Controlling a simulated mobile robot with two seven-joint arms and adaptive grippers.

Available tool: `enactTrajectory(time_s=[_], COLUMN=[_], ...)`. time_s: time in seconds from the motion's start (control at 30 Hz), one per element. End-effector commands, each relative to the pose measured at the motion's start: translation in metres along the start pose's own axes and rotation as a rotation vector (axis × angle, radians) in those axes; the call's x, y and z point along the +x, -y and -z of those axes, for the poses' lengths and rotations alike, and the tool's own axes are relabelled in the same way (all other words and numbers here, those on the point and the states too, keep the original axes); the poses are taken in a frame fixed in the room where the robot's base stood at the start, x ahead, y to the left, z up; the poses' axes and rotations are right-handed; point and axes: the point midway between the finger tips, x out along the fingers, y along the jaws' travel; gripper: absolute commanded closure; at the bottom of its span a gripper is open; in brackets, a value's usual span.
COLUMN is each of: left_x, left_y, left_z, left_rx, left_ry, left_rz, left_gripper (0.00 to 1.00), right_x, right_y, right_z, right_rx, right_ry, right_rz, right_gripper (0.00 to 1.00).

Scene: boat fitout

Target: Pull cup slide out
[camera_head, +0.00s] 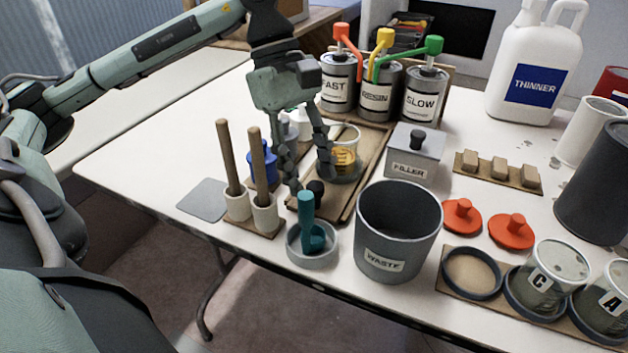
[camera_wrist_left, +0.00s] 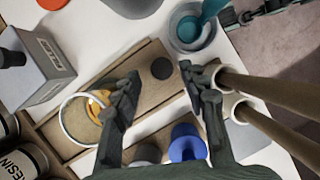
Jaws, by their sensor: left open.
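The cup slide (camera_head: 364,181) is a long wooden board lying on the table, with a round black knob (camera_head: 316,187) at its near end. A clear cup of amber liquid (camera_head: 343,162) stands on the wooden tray. My left gripper (camera_head: 309,180) is open, pointing down over the near end of the slide. In the left wrist view the knob (camera_wrist_left: 162,68) lies between the open fingertips (camera_wrist_left: 160,73), with gaps on both sides. I cannot tell how far above the knob the tips are. My right gripper is not in view.
A grey pot with a teal tool (camera_head: 312,243) stands close in front of the knob. Two upright wooden sticks (camera_head: 262,190) stand left of it. A waste bin (camera_head: 397,230) and a filler box (camera_head: 414,160) stand to the right. Pump cans (camera_head: 380,90) stand behind.

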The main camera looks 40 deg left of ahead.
Motion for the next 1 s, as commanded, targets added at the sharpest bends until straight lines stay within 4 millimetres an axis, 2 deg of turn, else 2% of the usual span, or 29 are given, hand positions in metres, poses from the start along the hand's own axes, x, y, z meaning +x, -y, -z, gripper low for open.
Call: enactTrajectory(time_s=[0.03, 0.2, 0.43, 0.6, 1.0], left_x=[-0.012, -0.050, -0.086, -0.094, -0.095], left_y=[-0.002, -0.001, -0.001, 0.000, 0.000], left_z=[0.000, -0.001, 0.000, 0.000, 0.000], left_rx=[0.000, 0.001, 0.001, 0.000, 0.000], left_ry=[-0.001, 0.001, 0.000, -0.001, -0.001], left_rz=[-0.007, -0.007, -0.004, -0.002, -0.001], left_gripper=[0.57, 0.57, 0.57, 0.57, 0.57], right_x=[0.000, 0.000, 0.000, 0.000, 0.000], right_y=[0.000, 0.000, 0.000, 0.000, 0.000], right_z=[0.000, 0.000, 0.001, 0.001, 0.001], right_rx=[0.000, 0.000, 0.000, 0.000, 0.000], right_ry=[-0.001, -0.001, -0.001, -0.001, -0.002], right_rz=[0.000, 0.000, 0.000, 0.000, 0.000], right_gripper=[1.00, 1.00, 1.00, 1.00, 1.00])
